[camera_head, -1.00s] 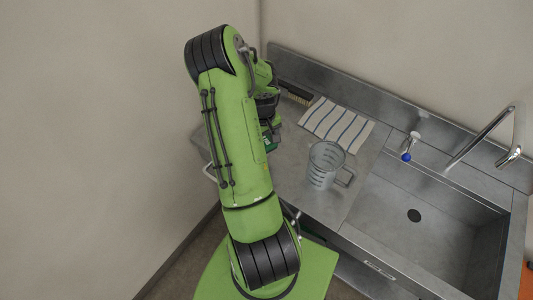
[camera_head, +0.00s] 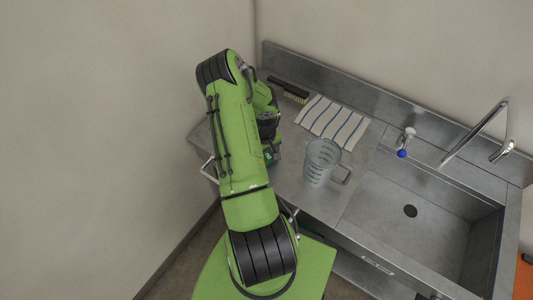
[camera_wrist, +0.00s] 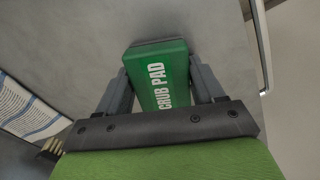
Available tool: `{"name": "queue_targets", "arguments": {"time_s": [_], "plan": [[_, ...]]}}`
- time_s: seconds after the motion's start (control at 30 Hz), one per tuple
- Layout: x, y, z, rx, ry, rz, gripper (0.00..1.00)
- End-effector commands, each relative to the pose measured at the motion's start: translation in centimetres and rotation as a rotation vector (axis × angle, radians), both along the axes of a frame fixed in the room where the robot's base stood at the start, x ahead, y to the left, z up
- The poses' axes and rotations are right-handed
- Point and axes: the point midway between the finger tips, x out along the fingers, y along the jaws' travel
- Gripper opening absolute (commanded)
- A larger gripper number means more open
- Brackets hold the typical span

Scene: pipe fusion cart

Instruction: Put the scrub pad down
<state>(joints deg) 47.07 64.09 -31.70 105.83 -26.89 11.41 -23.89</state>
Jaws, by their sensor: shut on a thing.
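The scrub pad (camera_wrist: 160,78) is a green block with white lettering, seen in the wrist view between the two dark fingers of my gripper (camera_wrist: 160,85). My gripper is shut on it. The pad is over or on the bare metal counter (camera_wrist: 80,35); I cannot tell whether it touches. In the head view my arm hides most of the gripper, and a bit of green of the pad (camera_head: 270,158) shows at the arm's right side, above the left part of the counter.
A striped cloth (camera_head: 333,122) lies behind, with a brush (camera_head: 290,90) near the wall. A clear measuring jug (camera_head: 321,160) stands right of my gripper. The sink (camera_head: 420,215) and faucet (camera_head: 480,130) are farther right. A metal rail (camera_wrist: 262,45) runs along the counter's edge.

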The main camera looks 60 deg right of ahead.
Motion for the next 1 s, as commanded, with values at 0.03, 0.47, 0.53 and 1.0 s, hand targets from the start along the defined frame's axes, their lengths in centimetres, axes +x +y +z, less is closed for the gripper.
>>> {"name": "queue_targets", "arguments": {"time_s": [0.03,0.47,0.53,1.0], "plan": [[0.0,0.0,-0.3,0.000,0.000,0.000,0.69],[0.0,0.0,-0.1,0.001,0.001,0.000,0.93],[0.0,0.0,0.4,0.001,0.001,0.000,0.93],[0.3,0.3,11.2,-0.002,-0.003,0.001,0.93]]}}
